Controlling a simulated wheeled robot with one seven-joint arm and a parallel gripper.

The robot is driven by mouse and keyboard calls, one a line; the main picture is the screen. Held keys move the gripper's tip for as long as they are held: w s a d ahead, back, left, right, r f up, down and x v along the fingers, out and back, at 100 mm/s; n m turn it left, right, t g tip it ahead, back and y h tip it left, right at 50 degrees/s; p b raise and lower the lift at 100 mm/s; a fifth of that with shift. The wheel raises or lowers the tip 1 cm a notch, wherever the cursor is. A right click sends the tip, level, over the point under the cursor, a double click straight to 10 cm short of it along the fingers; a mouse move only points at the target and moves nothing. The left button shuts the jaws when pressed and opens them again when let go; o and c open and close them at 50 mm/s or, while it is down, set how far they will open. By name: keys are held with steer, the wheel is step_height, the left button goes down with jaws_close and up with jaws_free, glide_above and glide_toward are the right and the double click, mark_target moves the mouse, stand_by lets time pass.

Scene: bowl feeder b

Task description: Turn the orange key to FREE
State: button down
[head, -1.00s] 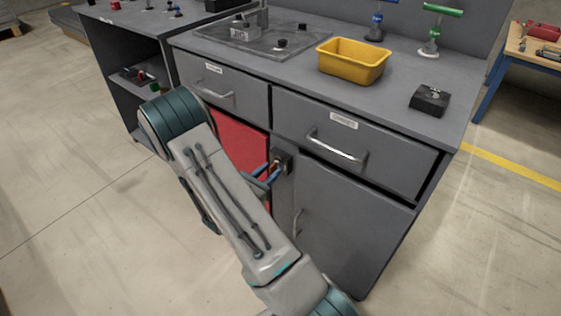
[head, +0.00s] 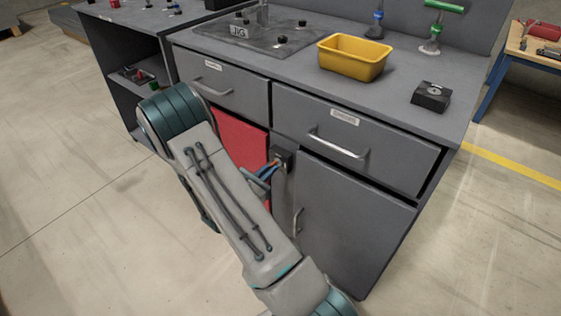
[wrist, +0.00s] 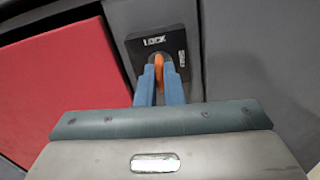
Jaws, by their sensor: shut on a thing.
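The orange key (wrist: 158,66) sits in a dark switch plate (wrist: 140,56) on the cabinet front. The plate reads LOCK at its top and has a second, sideways label at its right that is too small to read surely. The key stands roughly upright in the wrist view, just below LOCK. My gripper (wrist: 159,80) is shut on the key, with one blue finger on each side of it. In the head view my gripper (head: 270,171) reaches the switch plate (head: 284,158), and the key is mostly hidden by the fingers.
A red panel (head: 241,141) lies left of the switch, and a grey door (head: 345,220) with a handle lies right. Drawers with handles (head: 338,146) are above. A yellow bin (head: 354,60) and a black box (head: 431,97) stand on the worktop.

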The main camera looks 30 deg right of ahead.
steer(key=m+b, duration=0.3)
steer(key=shift+f, duration=0.1)
steer(key=shift+m, duration=0.3)
stand_by(0.3)
steer(key=shift+m+b, duration=0.3)
steer(key=shift+b, duration=0.2)
steer(key=shift+m+b, duration=1.9)
steer(key=shift+b, duration=0.4)
steer(key=shift+m, duration=0.3)
steer(key=shift+m+b, duration=1.6)
steer(key=shift+b, duration=1.05)
steer(key=shift+m+b, duration=0.9)
steer(key=shift+b, duration=0.35)
